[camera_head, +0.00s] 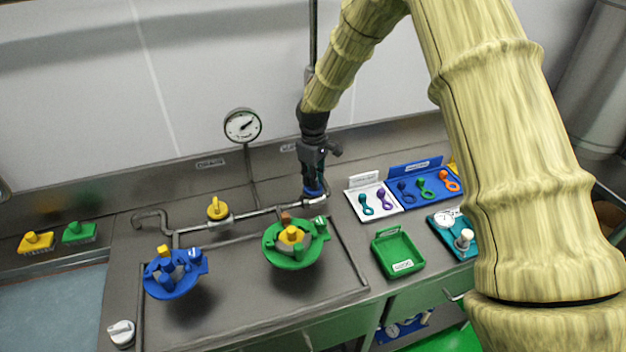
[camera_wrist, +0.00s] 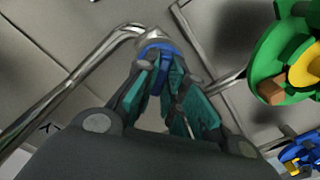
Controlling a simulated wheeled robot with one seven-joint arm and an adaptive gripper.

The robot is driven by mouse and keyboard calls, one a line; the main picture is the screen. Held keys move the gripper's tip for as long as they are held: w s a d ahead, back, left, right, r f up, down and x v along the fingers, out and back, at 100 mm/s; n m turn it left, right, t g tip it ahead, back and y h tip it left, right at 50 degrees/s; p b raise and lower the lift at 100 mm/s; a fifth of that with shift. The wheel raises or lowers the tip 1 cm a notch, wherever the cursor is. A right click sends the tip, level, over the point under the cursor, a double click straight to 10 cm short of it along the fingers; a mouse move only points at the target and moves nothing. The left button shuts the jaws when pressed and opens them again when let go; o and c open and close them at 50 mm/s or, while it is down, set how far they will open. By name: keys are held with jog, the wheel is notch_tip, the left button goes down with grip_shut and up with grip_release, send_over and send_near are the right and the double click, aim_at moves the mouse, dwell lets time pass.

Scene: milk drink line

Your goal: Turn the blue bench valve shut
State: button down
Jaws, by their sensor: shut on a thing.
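The blue bench valve (camera_head: 313,192) sits on the steel pipe at the right end of the bench pipework. It also shows in the wrist view, where its blue handle (camera_wrist: 155,52) lies between the teal fingers. My gripper (camera_head: 313,182) points down over the valve from above. In the wrist view my gripper (camera_wrist: 158,70) is shut on the blue handle. The fingers cover part of the handle, and I cannot tell the valve's exact turn angle.
A yellow valve (camera_head: 217,208) is on the same pipe to the left. A green wheel-like fixture (camera_head: 290,258) stands close in front, and a blue one (camera_head: 172,284) front left. A gauge (camera_head: 242,126) rises behind. A green tray (camera_head: 397,252) and a blue tag tray (camera_head: 405,198) lie right.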

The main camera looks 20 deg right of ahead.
jog(key=m, duration=0.3)
jog(key=shift+w+r+m, duration=0.25)
jog(key=shift+m, duration=0.05)
jog(key=shift+m+b, duration=0.35)
jog(key=shift+m, duration=1.45)
jog(key=c, duration=1.5)
grip_release()
jog(key=shift+s+f, duration=0.15)
notch_tip(320, 180, up, 12)
